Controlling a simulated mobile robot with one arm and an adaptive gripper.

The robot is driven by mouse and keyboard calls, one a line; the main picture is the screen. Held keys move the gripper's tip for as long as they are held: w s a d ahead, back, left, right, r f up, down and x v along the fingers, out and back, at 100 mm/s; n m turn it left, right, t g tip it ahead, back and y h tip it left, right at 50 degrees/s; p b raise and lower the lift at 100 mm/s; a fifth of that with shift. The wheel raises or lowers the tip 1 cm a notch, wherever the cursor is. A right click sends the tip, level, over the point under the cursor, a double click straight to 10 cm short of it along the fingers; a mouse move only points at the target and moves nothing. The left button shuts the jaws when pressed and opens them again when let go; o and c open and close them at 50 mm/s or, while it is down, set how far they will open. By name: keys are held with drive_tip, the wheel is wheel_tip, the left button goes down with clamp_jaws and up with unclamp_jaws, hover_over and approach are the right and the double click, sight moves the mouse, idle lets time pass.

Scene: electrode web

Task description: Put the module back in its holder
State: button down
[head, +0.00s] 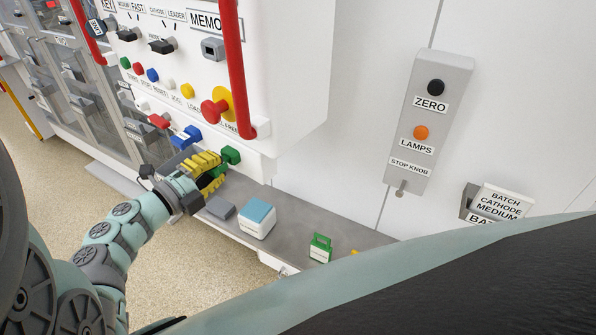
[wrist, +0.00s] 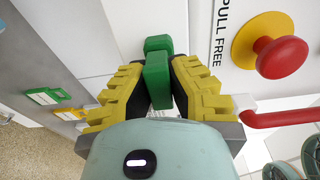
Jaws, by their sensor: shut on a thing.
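My gripper (head: 213,171), with yellow ridged fingers, is at the lower edge of the white control panel. In the wrist view my gripper (wrist: 158,95) is shut on a green handle-like piece (wrist: 157,78). That green piece (head: 231,155) also shows just beyond the fingertips in the head view. Whether it is fixed to the panel or loose is hidden. No piece is plainly marked as the module. A white block with a green handle (head: 320,247) stands on the grey ledge. A grey wall holder (head: 467,206) has a card reading "BATCH CATHODE MEDIUM".
A blue-topped white box (head: 257,217) and a grey block (head: 220,208) sit on the grey ledge (head: 290,236). A red knob on a yellow disc (head: 216,108) and a red bar (head: 238,70) are close above my gripper. Blue (head: 187,135) and red (head: 158,121) handles are to the left.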

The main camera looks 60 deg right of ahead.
drive_tip(key=shift+s+d, duration=0.15)
drive_tip(key=shift+d, duration=0.45)
drive_tip(key=c, duration=1)
unclamp_jaws()
drive_tip(key=shift+a, duration=0.1)
drive_tip(key=a, duration=0.8)
drive_tip(key=w+a, duration=0.1)
drive_tip(key=a, duration=0.2)
drive_tip(key=shift+a, duration=0.4)
drive_tip(key=shift+r, duration=0.1)
